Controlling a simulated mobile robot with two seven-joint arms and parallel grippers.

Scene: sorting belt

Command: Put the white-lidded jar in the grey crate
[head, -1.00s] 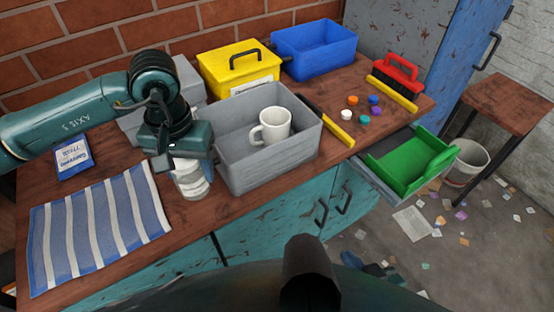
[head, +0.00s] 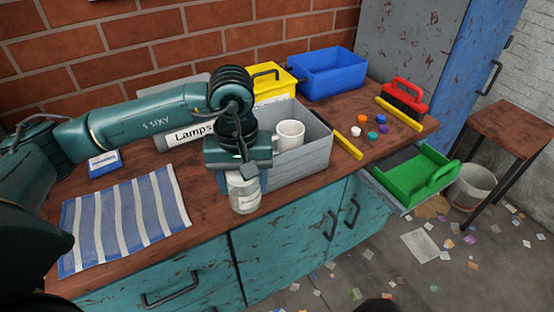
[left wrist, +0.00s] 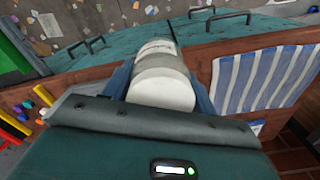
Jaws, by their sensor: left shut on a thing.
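The white-lidded jar (head: 243,194) hangs upright from my left gripper (head: 239,174) in the head view, at the front left of the grey crate. My left gripper is shut on it near the lid. In the left wrist view the jar's white lid (left wrist: 161,92) sits between the two fingers (left wrist: 160,95). The grey crate (head: 305,162) stands on the bench, with a white mug (head: 290,134) inside. My arm hides the crate's left part. I cannot tell whether the jar touches the bench. My right gripper is not in view.
A striped cloth (head: 124,220) lies left of the jar. A yellow box (head: 270,84) and a blue bin (head: 333,73) stand behind the crate.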

